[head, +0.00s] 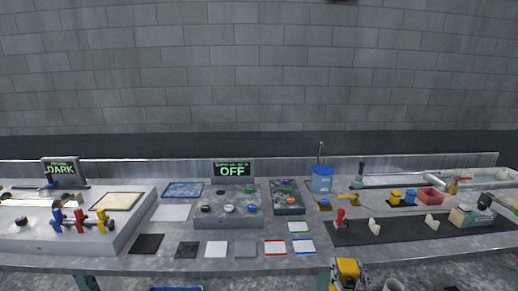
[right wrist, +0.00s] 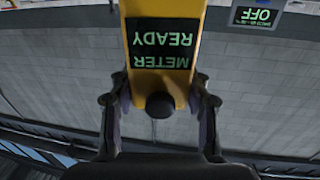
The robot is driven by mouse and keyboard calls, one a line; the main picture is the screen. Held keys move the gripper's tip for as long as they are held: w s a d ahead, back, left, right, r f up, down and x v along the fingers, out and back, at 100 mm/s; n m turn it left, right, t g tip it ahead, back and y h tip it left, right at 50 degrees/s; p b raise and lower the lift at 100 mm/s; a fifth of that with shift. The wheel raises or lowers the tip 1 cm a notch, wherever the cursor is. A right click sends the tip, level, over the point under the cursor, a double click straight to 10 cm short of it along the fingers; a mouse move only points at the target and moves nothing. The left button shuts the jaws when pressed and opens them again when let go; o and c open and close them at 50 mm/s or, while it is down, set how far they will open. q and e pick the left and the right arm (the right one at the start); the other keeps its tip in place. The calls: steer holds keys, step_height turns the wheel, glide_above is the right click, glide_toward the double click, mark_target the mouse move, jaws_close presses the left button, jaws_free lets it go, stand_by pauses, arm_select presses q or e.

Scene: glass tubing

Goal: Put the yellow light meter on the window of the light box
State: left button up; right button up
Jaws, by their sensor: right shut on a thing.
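The yellow light meter (head: 347,270) is at the bottom of the head view, in front of the bench's near edge. My right gripper (head: 348,281) is shut on it. In the right wrist view the meter (right wrist: 198,50) sits between the two fingers of my right gripper (right wrist: 160,88). Its dark screen reads "METER READY", upside down, above a round black knob. The light box (head: 122,240) is at the left of the bench. Its pale cream window (head: 108,201) is bare, and a display behind it (head: 61,171) reads "DARK". My left gripper is not in view.
Several coloured clamps (head: 80,221) stand on the left near the window. A box with knobs (head: 228,207) sits mid-bench before an "OFF" display (head: 233,171). Flat plates lie along the front edge. A blue container (head: 322,179) and a dark rail (head: 400,228) are at right.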

steer(key=s+a+f+y, duration=0.1)
steer(key=a+f, duration=0.1)
steer(key=f, duration=0.4)
steer(key=s+a+f+n+y, duration=0.1)
steer(key=s+a+f, duration=0.1)
steer(key=f, duration=0.4)
steer(key=shift+s+n, duration=0.25)
steer(key=shift+n, duration=0.05)
steer(key=shift+a, duration=0.15)
